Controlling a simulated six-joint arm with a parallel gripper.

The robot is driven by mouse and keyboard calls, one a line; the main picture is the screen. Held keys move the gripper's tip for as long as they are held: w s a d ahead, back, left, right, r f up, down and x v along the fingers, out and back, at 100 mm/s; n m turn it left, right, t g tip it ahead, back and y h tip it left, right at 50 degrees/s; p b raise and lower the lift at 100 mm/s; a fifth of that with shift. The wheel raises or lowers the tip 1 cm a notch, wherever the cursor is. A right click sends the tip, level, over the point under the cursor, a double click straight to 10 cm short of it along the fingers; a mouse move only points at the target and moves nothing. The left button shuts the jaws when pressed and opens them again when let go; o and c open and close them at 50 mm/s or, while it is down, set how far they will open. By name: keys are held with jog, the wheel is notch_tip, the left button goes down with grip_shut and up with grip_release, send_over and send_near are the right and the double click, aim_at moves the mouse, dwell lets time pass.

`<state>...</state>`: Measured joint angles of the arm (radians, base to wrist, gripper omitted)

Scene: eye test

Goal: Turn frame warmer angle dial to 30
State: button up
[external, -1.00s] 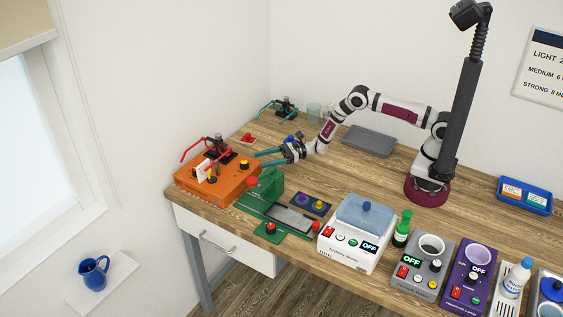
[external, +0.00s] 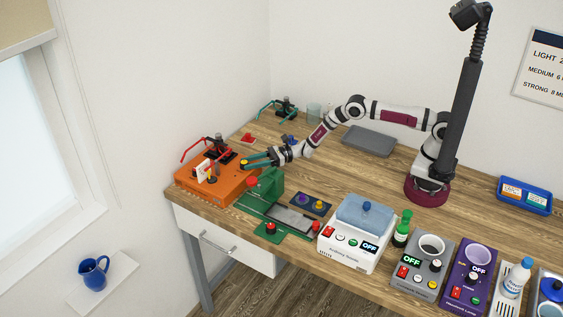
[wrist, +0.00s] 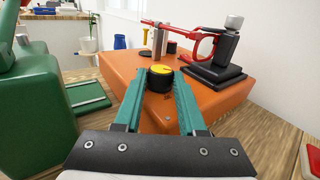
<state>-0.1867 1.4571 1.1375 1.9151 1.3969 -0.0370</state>
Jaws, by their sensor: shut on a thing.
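The orange frame warmer (external: 205,184) sits at the table's left end; it also fills the middle of the wrist view (wrist: 128,65). Its angle dial (wrist: 160,70) is a black knob with a yellow top and a red mark, on the warmer's top face. My gripper (external: 246,162) reaches over the warmer from the right. In the wrist view its teal fingers stand on either side of the dial, shut on it. In the external view the fingers mostly hide the dial. I cannot read any angle numbers.
A red frame on a black stand (wrist: 215,70) rises from the warmer behind the dial. A green machine (external: 268,184) stands close in front of my gripper, left in the wrist view. A red item (external: 248,138) lies behind the warmer. Other devices line the front edge.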

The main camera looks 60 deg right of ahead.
grip_shut()
jog(key=shift+s+a+m+t+h, duration=0.15)
jog(key=shift+a+m+t+h, duration=0.05)
jog(key=shift+m+t+h, duration=0.35)
jog(key=shift+s+m+t+h, duration=0.1)
jog(key=shift+m+t+h, duration=0.95)
jog(key=shift+t+h, duration=0.2)
jog(key=o, duration=1)
grip_release()
jog(key=shift+c, duration=0.2)
